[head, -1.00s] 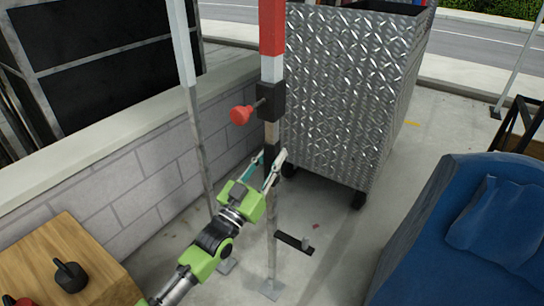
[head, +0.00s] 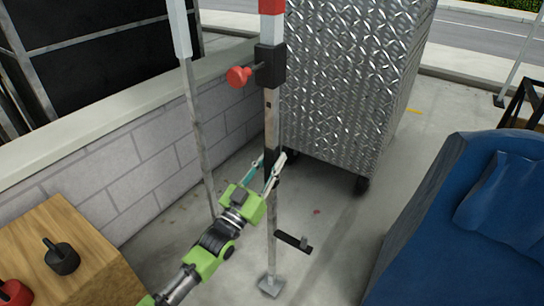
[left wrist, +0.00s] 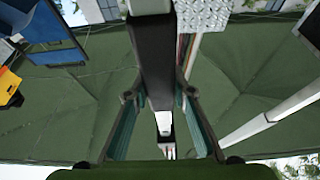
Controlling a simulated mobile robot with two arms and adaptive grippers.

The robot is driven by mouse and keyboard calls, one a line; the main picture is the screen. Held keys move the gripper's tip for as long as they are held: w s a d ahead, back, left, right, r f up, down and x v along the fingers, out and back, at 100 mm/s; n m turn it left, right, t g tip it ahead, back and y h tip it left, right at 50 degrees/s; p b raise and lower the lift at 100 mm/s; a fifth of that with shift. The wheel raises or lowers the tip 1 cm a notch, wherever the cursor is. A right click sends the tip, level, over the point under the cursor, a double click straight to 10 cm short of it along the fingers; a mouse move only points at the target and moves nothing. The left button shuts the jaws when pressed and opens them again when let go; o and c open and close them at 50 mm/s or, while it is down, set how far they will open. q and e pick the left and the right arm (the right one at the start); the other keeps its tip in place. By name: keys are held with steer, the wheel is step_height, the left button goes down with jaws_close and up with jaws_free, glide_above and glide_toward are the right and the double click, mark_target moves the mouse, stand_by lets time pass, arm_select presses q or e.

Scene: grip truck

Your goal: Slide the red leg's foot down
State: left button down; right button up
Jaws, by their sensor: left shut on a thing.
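The red leg shows at the centre of the head view, its red and white outer sleeve (head: 271,28) at the top. A black clamp block (head: 270,66) with a red knob (head: 238,77) sits below the sleeve. A grey inner tube (head: 271,205) with a dark band runs down to a flat square foot (head: 271,286). I cannot tell if the foot touches the floor. My left gripper (head: 272,168) is shut around the tube at the dark band. In the left wrist view, the dark post (left wrist: 155,65) rises between the fingers. My right gripper is out of view.
A black side bar (head: 293,241) with a peg sticks out low beside the tube. A paler leg (head: 194,120) stands left, before a block wall (head: 150,160). A metal-plated cart (head: 345,90) stands behind, a blue padded object (head: 475,215) right, a wooden box (head: 70,250) left.

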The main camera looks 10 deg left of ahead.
mark_target(269, 174)
arm_select(q)
step_height(269, 174, down, 2)
steer(key=shift+f+b, duration=0.1)
steer(key=shift+b, duration=0.2)
steer(key=shift+f, duration=0.35)
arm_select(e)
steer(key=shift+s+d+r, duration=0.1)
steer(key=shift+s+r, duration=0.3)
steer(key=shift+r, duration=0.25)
arm_select(q)
steer(key=c, duration=1.7)
jaws_free()
steer(key=shift+s, duration=0.1)
steer(key=shift+r, duration=0.1)
steer(key=v, duration=1.2)
